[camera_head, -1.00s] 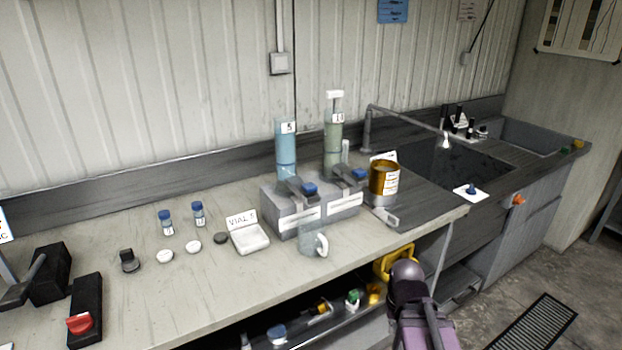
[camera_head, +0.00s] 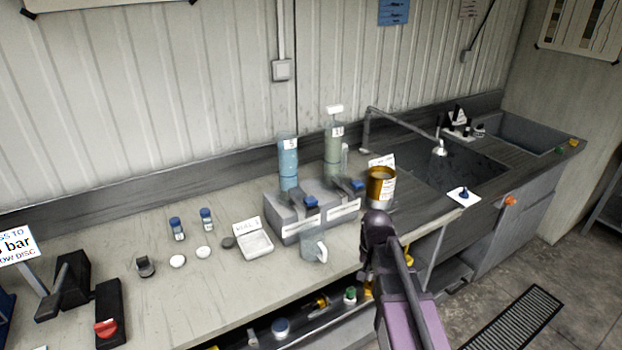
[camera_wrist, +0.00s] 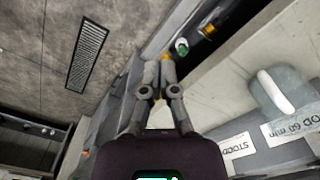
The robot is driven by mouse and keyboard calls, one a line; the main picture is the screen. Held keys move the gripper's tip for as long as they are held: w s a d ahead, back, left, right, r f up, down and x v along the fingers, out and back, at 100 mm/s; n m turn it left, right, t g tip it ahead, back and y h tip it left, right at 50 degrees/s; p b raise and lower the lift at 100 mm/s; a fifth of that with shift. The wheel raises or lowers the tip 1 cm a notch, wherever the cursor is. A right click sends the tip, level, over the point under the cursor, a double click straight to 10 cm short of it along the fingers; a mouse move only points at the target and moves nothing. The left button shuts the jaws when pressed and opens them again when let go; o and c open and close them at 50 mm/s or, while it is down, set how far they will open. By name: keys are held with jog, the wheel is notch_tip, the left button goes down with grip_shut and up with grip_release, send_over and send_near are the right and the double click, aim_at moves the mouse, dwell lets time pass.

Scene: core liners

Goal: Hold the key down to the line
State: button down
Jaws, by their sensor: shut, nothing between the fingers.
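Two grey dispensers stand side by side on the bench, the left one (camera_head: 296,227) under a blue column (camera_head: 288,165) and the right one (camera_head: 343,212) under a greenish column (camera_head: 333,150). Each has a blue key on top, the left key (camera_head: 311,202) and the right key (camera_head: 357,185). A clear mug (camera_head: 314,249) stands in front of the left dispenser; it also shows in the wrist view (camera_wrist: 281,92). I cannot make out a fill line. My gripper (camera_wrist: 164,72) is shut and empty, near the bench's front edge, apart from keys and mug. Its fingertips are unclear in the head view.
An orange-brown tin (camera_head: 380,186) stands right of the dispensers, close beyond my arm in the picture. A white scale-like dish (camera_head: 255,245), small vials (camera_head: 177,228) and discs lie left. The sink (camera_head: 462,163) is at right. An open shelf with small items runs below the bench.

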jog(key=w+a+r+m+p, duration=0.2)
jog(key=w+a+r+p, duration=0.2)
jog(key=r+p, duration=0.25)
jog(key=w+a+r+m+p, duration=0.2)
jog(key=w+a+r+p, duration=0.1)
jog(key=w+r+p, duration=0.4)
notch_tip(320, 180, up, 15)
jog(key=m+p, duration=0.4)
jog(key=p, duration=1)
send_over(310, 199)
jog(key=shift+r, duration=0.15)
jog(key=shift+f, duration=0.2)
notch_tip(310, 199, down, 14)
jog(key=b, duration=1.4)
jog(key=shift+r, duration=0.15)
